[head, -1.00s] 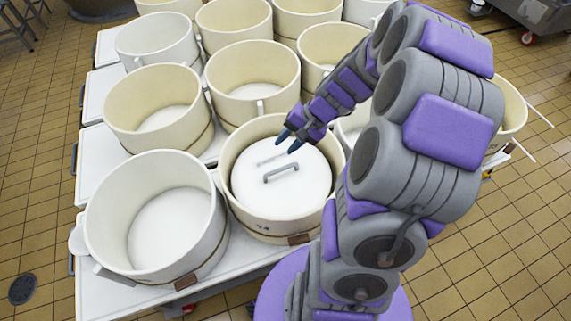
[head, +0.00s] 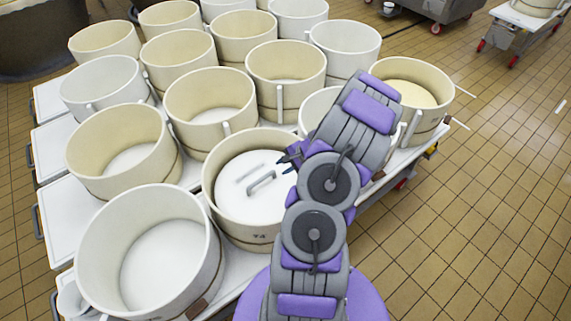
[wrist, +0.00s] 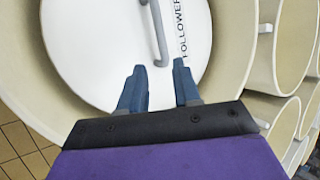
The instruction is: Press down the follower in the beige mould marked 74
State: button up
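The beige mould marked 74 (head: 252,236) stands upright at the front of the table in the head view. The white follower (head: 235,192), a disc with a grey bar handle (head: 262,183), lies inside it, below the rim. In the wrist view the follower (wrist: 100,55) carries the word FOLLOWER beside its handle (wrist: 158,35). My gripper (wrist: 160,75) is open and empty, its two blue fingers apart over the follower near its edge. In the head view my gripper (head: 291,158) is at the mould's right rim, partly hidden by my arm. I cannot tell whether the fingers touch the follower.
A larger whitish mould (head: 97,235) stands at front left. Several beige moulds fill the table behind, including one (head: 210,105) just beyond. A mould with yellowish contents (head: 412,92) stands at right. Tiled floor (head: 470,200) is open to the right.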

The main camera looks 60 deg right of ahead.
aim_at(262, 179)
jog(key=b+x, duration=0.1)
jog(key=x, duration=0.3)
jog(key=b+x, duration=0.1)
jog(key=x, duration=0.4)
jog(key=b+x, duration=0.1)
jog(key=x, duration=0.4)
jog(key=shift+a+f, duration=0.1)
jog(key=shift+a, duration=0.3)
jog(key=shift+w+a+f+b, duration=0.3)
jog(key=shift+w+a, duration=0.1)
jog(key=shift+d, duration=0.25)
jog(key=shift+d+f, duration=0.1)
jog(key=shift+c, duration=0.7)
grip_shut()
jog(key=shift+s+a+f, duration=0.15)
jog(key=shift+a+f, duration=0.1)
dwell(0.9)
